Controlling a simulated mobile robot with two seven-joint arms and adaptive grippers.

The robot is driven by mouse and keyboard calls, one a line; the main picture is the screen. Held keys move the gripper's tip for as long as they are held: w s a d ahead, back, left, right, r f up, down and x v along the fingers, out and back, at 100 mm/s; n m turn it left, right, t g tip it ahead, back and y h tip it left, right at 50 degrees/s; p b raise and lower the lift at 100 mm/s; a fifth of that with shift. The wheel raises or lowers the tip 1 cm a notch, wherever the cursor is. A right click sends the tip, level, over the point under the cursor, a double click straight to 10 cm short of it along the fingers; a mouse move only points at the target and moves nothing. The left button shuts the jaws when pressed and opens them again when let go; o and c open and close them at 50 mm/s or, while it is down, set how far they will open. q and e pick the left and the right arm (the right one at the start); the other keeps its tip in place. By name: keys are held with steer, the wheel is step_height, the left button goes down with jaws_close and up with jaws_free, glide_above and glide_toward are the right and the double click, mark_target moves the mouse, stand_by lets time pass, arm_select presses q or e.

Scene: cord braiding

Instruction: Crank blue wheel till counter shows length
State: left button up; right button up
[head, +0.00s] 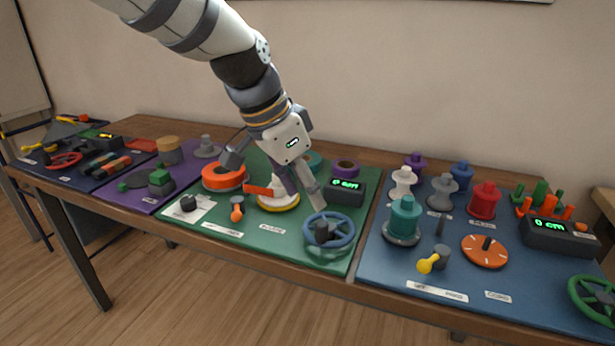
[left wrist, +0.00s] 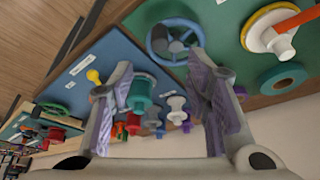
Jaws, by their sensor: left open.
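The counter (head: 346,188) is a dark box behind the wheel with green digits reading 0 cm. My left gripper (head: 273,178) is open and empty above the green mat, up and left of the wheel, with its right finger nearest the wheel. In the left wrist view its fingers (left wrist: 165,95) stand wide apart, and the wheel appears beyond them. My right gripper is not in view.
On the green mat are an orange ring (head: 223,177), a white and yellow spool (head: 278,203) and a small orange lever (head: 237,214). The blue mat (head: 400,268) at right holds several spools, a second counter (head: 560,236) and a green wheel (head: 592,300).

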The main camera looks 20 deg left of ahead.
mark_target(321, 223)
arm_select(q)
steer(key=b+x, duration=0.1)
steer(key=x, duration=0.9)
steer(key=shift+s+f, duration=0.1)
steer(key=shift+f, duration=0.05)
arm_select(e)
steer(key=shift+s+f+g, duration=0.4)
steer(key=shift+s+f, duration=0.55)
arm_select(q)
jaws_close()
